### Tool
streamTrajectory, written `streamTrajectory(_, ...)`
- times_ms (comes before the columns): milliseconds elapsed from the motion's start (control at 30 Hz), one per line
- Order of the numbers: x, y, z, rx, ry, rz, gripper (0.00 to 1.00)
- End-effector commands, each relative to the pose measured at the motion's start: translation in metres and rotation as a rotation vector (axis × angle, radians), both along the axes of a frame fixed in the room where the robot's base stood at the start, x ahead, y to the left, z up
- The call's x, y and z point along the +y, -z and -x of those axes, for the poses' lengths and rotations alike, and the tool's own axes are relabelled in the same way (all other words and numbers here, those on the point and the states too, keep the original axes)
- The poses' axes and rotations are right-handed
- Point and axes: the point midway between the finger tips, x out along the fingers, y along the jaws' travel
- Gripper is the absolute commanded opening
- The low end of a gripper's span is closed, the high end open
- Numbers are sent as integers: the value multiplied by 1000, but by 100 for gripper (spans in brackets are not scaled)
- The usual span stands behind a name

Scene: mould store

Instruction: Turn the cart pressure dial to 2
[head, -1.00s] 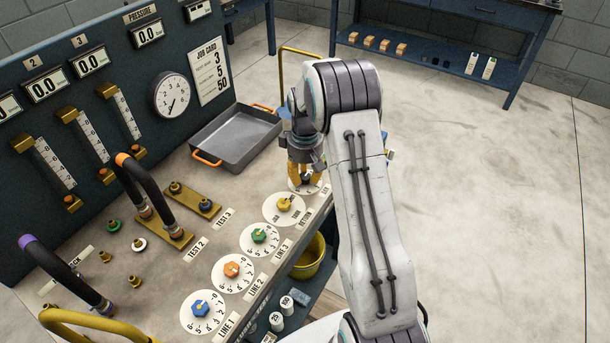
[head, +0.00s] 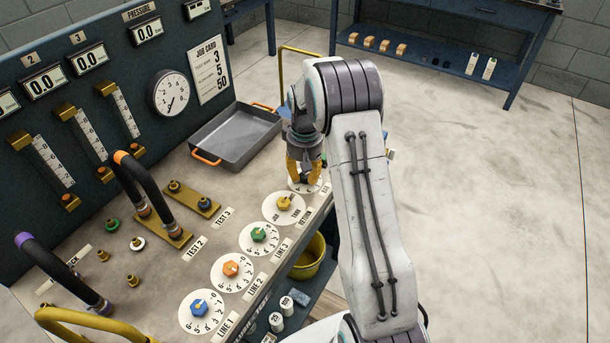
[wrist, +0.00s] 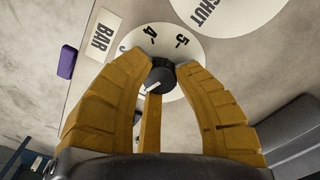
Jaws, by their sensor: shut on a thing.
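The pressure dial is a white disc (wrist: 140,38) with a small black knob (wrist: 160,80), beside a BAR label (wrist: 103,33). The figures 4 and 5 show on the disc in the wrist view; others are hidden by my fingers. A white line on the knob points toward the lower left of that view, and the figure it faces cannot be told. My gripper (wrist: 170,68) has its yellow fingers closed around the knob. In the head view my gripper (head: 304,178) points down onto the dial at the far right end of the dial row.
A selector with a yellow knob (head: 284,203) is beside it, then green (head: 259,235), orange (head: 231,268) and blue (head: 200,307) knobs. A grey tray (head: 235,140) lies behind. A round gauge (head: 170,93) is on the panel. A yellow bucket (head: 310,258) stands below the edge.

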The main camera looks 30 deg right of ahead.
Motion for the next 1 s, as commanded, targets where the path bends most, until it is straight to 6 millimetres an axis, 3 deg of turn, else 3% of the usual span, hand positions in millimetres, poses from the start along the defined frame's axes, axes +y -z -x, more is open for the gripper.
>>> streamTrajectory(500, 0, 3, 2, 7, 353, -1, 0)
streamTrajectory(1000, 1, 3, 2, 9, 443, -1, 0)
